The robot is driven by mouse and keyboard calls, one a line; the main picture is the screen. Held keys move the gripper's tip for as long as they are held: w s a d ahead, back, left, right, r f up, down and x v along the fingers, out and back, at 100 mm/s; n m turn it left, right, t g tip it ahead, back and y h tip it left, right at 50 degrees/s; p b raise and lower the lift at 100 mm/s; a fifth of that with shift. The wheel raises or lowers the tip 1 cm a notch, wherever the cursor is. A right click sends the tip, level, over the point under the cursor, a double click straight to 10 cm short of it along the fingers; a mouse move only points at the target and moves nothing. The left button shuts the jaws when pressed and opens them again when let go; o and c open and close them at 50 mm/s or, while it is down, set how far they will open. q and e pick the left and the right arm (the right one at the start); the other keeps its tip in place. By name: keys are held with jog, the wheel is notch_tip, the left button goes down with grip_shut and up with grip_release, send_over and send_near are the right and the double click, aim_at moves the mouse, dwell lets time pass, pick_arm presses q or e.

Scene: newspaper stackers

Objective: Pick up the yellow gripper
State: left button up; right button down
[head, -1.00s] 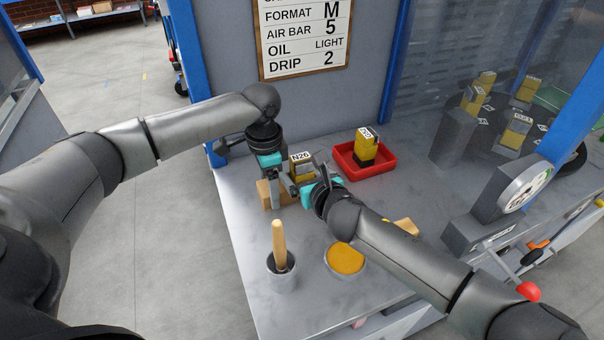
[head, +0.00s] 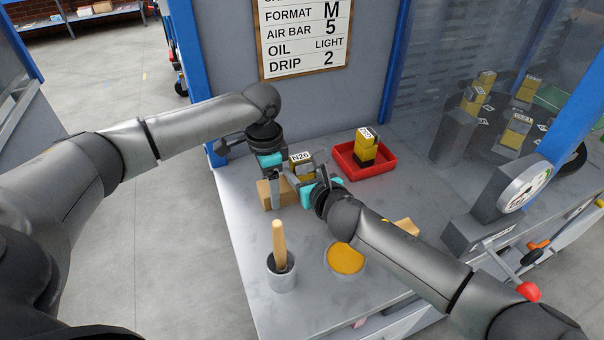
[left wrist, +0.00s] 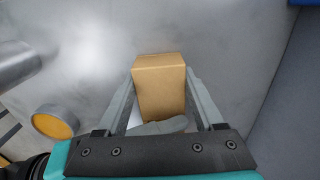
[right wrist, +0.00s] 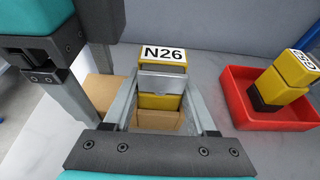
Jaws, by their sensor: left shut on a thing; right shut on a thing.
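The yellow gripper marked N26 (head: 302,162) stands upright on the bench beside the tan block (head: 264,194). In the right wrist view the yellow gripper (right wrist: 160,80) has a white label, a grey metal band and yellow body parts. My right gripper (head: 312,185) is shut on it, a finger on each side. My left gripper (head: 275,200) is shut on the tan block, which shows between its fingers in the left wrist view (left wrist: 160,88). The lower part of the yellow gripper is partly hidden by my right gripper in the head view.
A red tray (head: 345,162) holds another yellow gripper (head: 366,148) to the right. A pot (head: 281,279) with a wooden-handled brush and a round amber dish (head: 346,259) stand nearer. More yellow grippers (head: 520,128) stand behind the clear panel. A grey wall closes the back.

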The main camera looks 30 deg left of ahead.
aim_at(305, 163)
jog(key=shift+d, duration=0.1)
jog(key=shift+w+r, duration=0.1)
jog(key=shift+r, duration=0.2)
notch_tip(305, 163, up, 3)
jog(key=shift+f, duration=0.2)
jog(key=s+d, duration=0.8)
jog(key=d, duration=0.1)
jog(key=s+d, duration=0.4)
jog(key=shift+d+r, duration=0.15)
jog(key=shift+d, duration=0.1)
pick_arm(q)
jog(key=o, duration=1.3)
pick_arm(e)
jog(key=shift+w, duration=0.1)
pick_arm(q)
jog(key=shift+o, duration=0.2)
notch_tip(305, 163, up, 12)
